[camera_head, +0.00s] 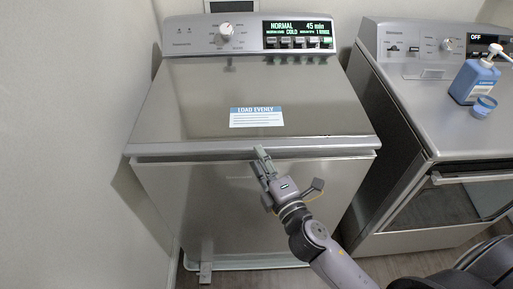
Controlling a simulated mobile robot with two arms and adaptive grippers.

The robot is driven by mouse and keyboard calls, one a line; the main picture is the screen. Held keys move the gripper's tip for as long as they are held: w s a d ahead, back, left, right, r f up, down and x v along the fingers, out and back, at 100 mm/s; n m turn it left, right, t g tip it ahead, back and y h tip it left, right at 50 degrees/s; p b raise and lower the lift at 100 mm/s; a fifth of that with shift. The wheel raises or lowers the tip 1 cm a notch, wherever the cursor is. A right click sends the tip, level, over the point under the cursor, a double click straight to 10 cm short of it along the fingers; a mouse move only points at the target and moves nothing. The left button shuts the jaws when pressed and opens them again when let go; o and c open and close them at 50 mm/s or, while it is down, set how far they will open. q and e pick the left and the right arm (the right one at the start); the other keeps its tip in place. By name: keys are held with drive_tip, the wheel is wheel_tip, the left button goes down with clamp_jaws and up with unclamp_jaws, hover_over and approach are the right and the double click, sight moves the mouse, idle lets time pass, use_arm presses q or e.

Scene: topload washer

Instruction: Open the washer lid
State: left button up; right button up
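The washer (250,215) stands in the middle of the head view, a grey top-loader. Its lid (190,100) lies down flat or nearly so, with a blue-and-white "LOAD EVENLY" label on it. A narrow dark gap runs under the lid's front edge; I cannot tell if the lid is slightly raised. My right gripper (262,163) is at the middle of that front edge, its fingers pointing up and away over the gap. The fingers lie close together, and whether they touch the lid or are fully shut is unclear. My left gripper is not in view.
A control panel (248,36) with a knob and lit display stands behind the lid. A second appliance (415,85) stands to the right, with a blue pump bottle (472,82) on top. A wall (75,120) is close on the left.

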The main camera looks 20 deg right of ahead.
drive_tip(key=shift+w+a, duration=0.15)
drive_tip(key=shift+w, duration=1.3)
clamp_jaws()
